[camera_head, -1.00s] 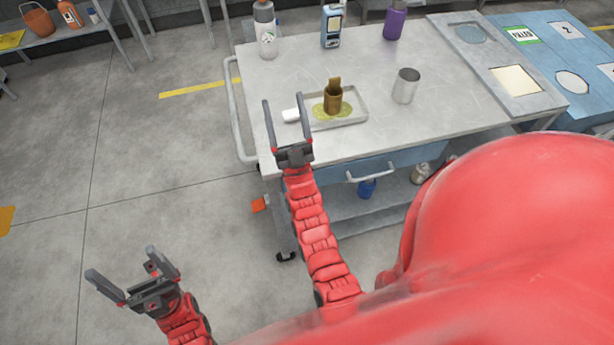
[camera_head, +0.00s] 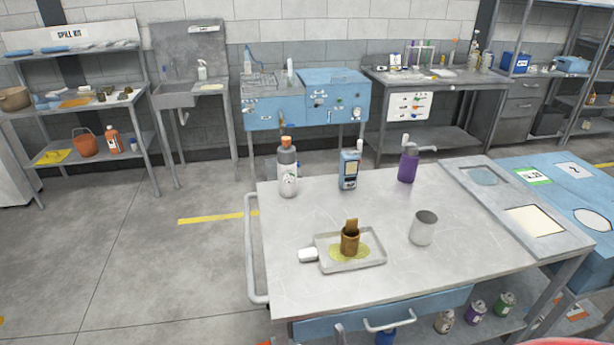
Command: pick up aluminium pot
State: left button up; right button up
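The aluminium pot looks to be the plain silver cylinder (camera_head: 423,229) standing upright on the right half of the grey worktable (camera_head: 300,285). Nothing touches it. To its left, a shallow metal tray (camera_head: 377,262) holds a brown oily cup (camera_head: 349,241) with a brown piece sticking out, in a yellow-green puddle. A white roll-like piece (camera_head: 308,255) lies at the tray's left edge. My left gripper is out of view.
A panel with cut-outs (camera_head: 510,205) lies at the right. Several cans sit on the lower shelf. The front tabletop is mostly clear.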

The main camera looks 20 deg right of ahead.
aim_at(423, 228)
jog(key=z, duration=1.55)
